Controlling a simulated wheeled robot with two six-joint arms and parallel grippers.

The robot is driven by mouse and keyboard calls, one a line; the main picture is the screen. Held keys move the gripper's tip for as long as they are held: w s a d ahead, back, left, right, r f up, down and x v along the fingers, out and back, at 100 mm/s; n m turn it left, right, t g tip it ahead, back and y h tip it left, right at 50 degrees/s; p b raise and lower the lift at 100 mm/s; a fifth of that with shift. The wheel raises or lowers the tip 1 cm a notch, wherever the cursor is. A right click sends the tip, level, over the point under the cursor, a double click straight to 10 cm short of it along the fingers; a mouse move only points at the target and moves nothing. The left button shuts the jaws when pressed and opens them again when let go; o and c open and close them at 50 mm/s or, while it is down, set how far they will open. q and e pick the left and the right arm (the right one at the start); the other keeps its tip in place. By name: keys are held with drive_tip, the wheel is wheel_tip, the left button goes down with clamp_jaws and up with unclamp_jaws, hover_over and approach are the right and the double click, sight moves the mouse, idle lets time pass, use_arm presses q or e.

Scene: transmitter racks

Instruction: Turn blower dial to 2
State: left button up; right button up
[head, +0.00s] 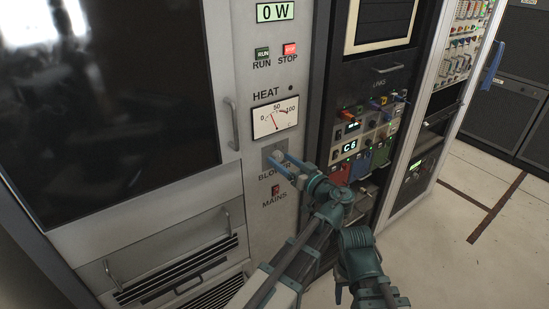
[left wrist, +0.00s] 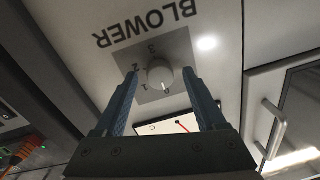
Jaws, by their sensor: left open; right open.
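The blower dial (left wrist: 160,76) is a round grey knob on a square grey plate (left wrist: 178,48), seen upside down in the left wrist view with marks 0 to 3. Its pointer line appears to be at 0. My left gripper (head: 281,162) is open at the dial in the head view. In the left wrist view its fingertips (left wrist: 160,71) are on either side of the knob, with gaps visible and nothing held. In the head view the gripper largely covers the dial. My right gripper (head: 364,295) seems open and empty at the bottom edge, away from the dial.
The HEAT meter (head: 275,118) is above the dial and the red MAINS switch (head: 276,190) below. A cabinet handle (head: 232,123) sticks out to the left. A dark rack with coloured connectors (head: 365,140) stands to the right. Open floor (head: 470,230) is at far right.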

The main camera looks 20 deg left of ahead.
use_arm(q)
clamp_jaws()
idle(0.3)
drive_tip(key=m, duration=0.5)
drive_tip(key=shift+m+t+b, duration=0.3)
drive_tip(key=shift+m+b, duration=0.05)
drive_tip(key=shift+m, duration=0.05)
drive_tip(key=m, duration=0.6)
drive_tip(key=shift+s, duration=0.1)
drive_tip(key=m, duration=0.7)
drive_tip(key=shift+t+b, duration=0.35)
drive_tip(key=shift+t, duration=0.05)
drive_tip(key=m, duration=0.6)
drive_tip(key=shift+t+h, duration=0.3)
drive_tip(key=shift+h, duration=0.1)
